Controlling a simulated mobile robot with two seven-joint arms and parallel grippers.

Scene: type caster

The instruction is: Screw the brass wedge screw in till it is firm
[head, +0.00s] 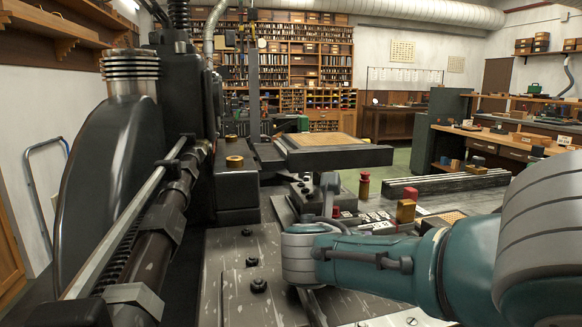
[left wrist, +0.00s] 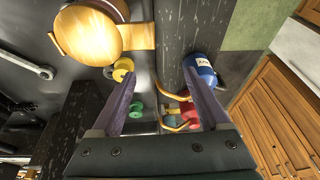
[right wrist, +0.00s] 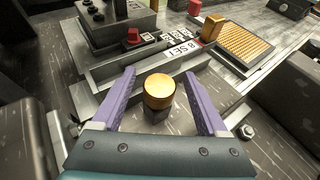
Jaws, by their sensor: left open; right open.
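A round brass-topped screw (right wrist: 159,91) on a dark shank stands upright between the fingers of my right gripper (right wrist: 159,72) in the right wrist view. The fingers are open, with a gap on each side of the brass head. In the head view my right arm reaches in from the right over the machine bed (head: 245,285) and hides this screw. My left gripper (left wrist: 157,86) is open and empty in its wrist view, above a bench area with small items. It is not in the head view.
A second brass-topped knob (head: 234,161) sits on the machine at left. A red knob (right wrist: 133,36), a label strip (right wrist: 181,51), a yellow block (right wrist: 212,27) and a grid tray (right wrist: 243,50) lie beyond the screw. A blue can (left wrist: 199,70) stands near my left gripper.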

